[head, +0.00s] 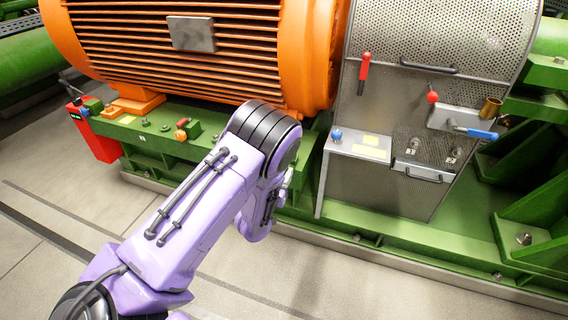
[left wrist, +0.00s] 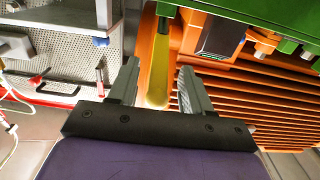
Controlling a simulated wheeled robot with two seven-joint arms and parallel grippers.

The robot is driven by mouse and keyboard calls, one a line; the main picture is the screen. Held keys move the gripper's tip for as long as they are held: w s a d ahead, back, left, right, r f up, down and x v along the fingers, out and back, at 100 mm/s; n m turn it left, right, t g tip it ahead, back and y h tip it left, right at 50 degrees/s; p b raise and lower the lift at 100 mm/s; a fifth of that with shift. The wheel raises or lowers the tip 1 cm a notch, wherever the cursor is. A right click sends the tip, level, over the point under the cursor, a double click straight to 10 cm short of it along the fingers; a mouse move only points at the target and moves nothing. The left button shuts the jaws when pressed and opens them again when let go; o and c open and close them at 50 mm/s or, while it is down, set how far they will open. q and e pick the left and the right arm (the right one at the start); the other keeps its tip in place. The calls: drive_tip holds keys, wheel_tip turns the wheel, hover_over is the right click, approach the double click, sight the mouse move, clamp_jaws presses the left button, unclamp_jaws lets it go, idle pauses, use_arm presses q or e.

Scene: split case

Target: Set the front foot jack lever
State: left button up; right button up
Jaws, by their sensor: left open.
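In the left wrist view, a long yellow bar with a rounded end (left wrist: 158,75) lies between the two fingers of my left gripper (left wrist: 157,82). It looks like a lever handle, but I cannot tell for sure that it is the front foot jack lever. The fingers are open, one on each side of the bar, and I see no grip on it. In the head view my purple left arm reaches to the green base rail (head: 140,141) below the orange motor (head: 190,45). The arm hides the gripper and the motor's front foot there. My right gripper is not in view.
A perforated guard (head: 445,45) with a red handle (head: 363,73), a red knob (head: 433,97) and a blue-handled lever (head: 478,133) stands right of the arm. A red box (head: 98,140) and small rail fittings (head: 183,124) are at left. The floor (head: 60,190) in front is clear.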

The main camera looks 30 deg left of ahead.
use_arm(q)
drive_tip(key=x, duration=0.4)
clamp_jaws()
